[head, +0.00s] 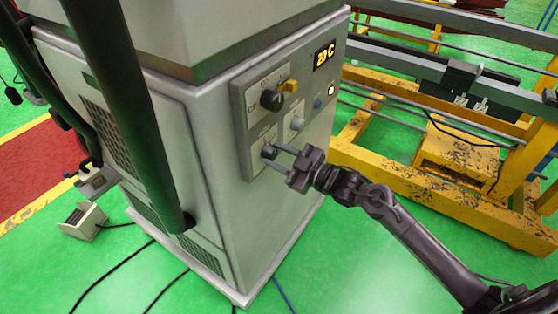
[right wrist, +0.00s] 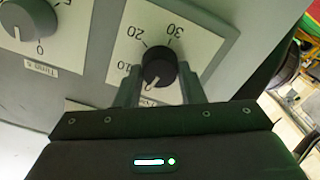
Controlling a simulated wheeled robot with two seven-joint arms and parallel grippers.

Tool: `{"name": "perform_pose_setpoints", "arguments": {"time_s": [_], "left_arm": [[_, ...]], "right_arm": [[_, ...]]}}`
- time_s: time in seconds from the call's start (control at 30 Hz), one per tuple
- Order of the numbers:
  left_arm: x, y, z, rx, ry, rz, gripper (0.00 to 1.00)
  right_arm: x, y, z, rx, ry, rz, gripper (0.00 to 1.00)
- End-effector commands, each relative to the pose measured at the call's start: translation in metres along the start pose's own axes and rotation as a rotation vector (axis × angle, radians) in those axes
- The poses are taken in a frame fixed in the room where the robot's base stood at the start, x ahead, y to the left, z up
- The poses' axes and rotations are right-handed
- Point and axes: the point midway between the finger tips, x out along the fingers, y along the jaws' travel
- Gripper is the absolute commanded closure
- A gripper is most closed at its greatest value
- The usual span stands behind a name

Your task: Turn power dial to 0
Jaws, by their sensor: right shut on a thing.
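A black round dial knob (right wrist: 159,68) sits on a white plate printed with 10, 20 and 30 in the right wrist view. My right gripper (right wrist: 158,90) has its two fingers on either side of this knob and is shut on it. A white mark on the knob points toward the lower left, toward my gripper body; the plate's lower part is hidden by my gripper. In the head view the knob (head: 269,151) is low on the machine's side panel, and my right gripper (head: 276,156) reaches it from the right. My left gripper is not in view.
A second knob (right wrist: 30,22) is at the left in the right wrist view. A yellow frame (head: 450,160) stands at the right. Black bars (head: 130,110) cross the left side.

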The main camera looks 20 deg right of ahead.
Motion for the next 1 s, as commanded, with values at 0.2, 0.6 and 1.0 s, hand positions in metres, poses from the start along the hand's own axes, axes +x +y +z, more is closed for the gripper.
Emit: {"name": "perform_pose_setpoints", "arguments": {"time_s": [0.2,0.6,1.0], "left_arm": [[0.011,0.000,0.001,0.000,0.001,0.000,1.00],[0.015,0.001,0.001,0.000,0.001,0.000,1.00],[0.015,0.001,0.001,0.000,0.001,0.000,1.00]], "right_arm": [[0.000,-0.001,0.001,-0.117,0.001,-0.001,0.87],[0.000,0.000,0.000,-0.194,0.000,0.000,0.87],[0.000,0.000,0.000,-0.195,0.000,0.000,0.55]]}}
